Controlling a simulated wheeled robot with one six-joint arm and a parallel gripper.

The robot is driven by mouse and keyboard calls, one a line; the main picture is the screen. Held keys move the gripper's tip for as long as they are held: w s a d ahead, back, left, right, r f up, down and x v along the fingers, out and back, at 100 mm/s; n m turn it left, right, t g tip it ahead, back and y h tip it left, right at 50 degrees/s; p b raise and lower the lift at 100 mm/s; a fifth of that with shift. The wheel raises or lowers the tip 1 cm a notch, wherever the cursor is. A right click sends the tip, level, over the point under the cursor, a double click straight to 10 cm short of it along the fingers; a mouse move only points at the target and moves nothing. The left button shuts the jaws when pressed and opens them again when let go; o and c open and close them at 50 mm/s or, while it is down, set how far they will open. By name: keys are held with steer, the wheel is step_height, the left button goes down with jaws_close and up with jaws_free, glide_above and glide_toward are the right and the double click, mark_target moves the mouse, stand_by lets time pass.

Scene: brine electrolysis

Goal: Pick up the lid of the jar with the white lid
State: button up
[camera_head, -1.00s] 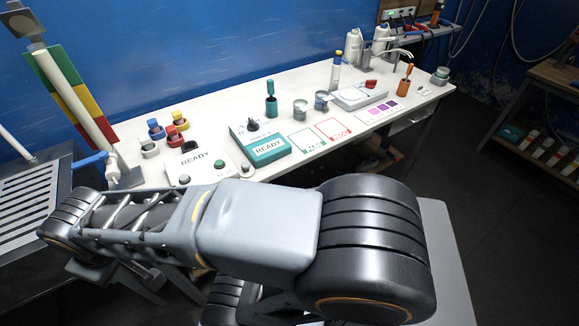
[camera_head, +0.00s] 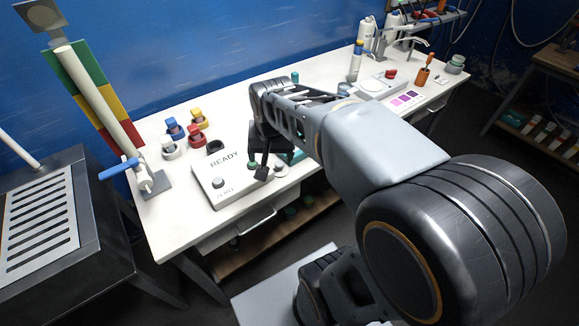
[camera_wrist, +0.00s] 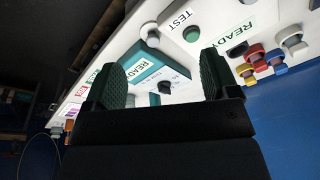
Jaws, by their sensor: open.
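The jar with the white lid (camera_head: 168,142) stands on the left part of the white bench, in a cluster with jars with a blue lid (camera_head: 172,124), a red lid (camera_head: 194,130) and a yellow lid (camera_head: 197,114). In the wrist view the white-lidded jar (camera_wrist: 292,41) is near the upper right corner, outside my fingers. My gripper (camera_wrist: 163,80) is open, and nothing is held between its fingers. In the head view my gripper (camera_head: 262,163) is over the right side of the READY box, right of the jars. My arm hides part of the bench.
The white READY box (camera_head: 229,176) with knobs lies in front of the jars. A teal READY device (camera_wrist: 150,72) shows between my fingers. A tilted post with a blue handle (camera_head: 120,168) stands left of the jars.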

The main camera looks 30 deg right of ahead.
steer(key=shift+o, duration=0.8)
steer(key=w+d+f+m+g, duration=0.2)
steer(key=w+d+m, duration=0.4)
steer(key=w, duration=0.3)
steer(key=shift+d+f+m, duration=0.4)
steer(key=shift+f+m, duration=0.5)
glide_above(281, 162)
steer(key=shift+m, duration=0.4)
step_height(281, 162, down, 8)
steer(key=shift+w+d+r, duration=0.1)
steer(key=shift+r, duration=0.05)
steer(key=shift+f+p, duration=0.45)
steer(key=shift+f, duration=2.85)
steer(key=c, duration=1)
steer(key=shift+r, duration=0.1)
